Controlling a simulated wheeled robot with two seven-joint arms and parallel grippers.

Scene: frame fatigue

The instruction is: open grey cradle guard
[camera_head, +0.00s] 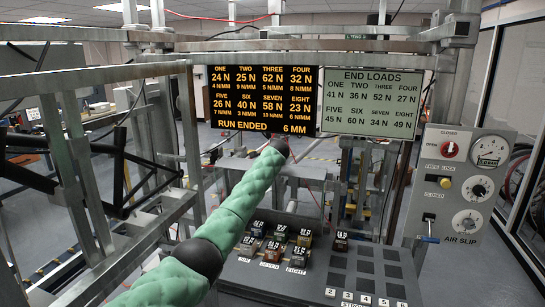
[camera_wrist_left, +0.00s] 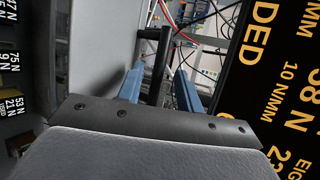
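A grey panel (camera_wrist_left: 98,38), possibly the cradle guard, fills the upper left of the left wrist view. A black T-shaped bar (camera_wrist_left: 163,58) stands beside it; I cannot tell whether they are joined. In the head view a grey ledge-like surface (camera_head: 302,170) lies below the black display; I cannot tell if it is the guard. My left gripper (camera_wrist_left: 160,72) has its two blue fingers apart, one on each side of the black bar, with visible gaps. In the head view my green-sleeved left arm reaches up to the display's lower edge, and its fingers are hidden. My right gripper is not in view.
A black display (camera_head: 262,100) and a pale END LOADS board (camera_head: 372,102) hang behind. Several labelled blocks (camera_head: 271,251) sit on the dark bench at front. A control panel (camera_head: 460,185) stands at right. Metal frame rails (camera_head: 95,75) crowd the left.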

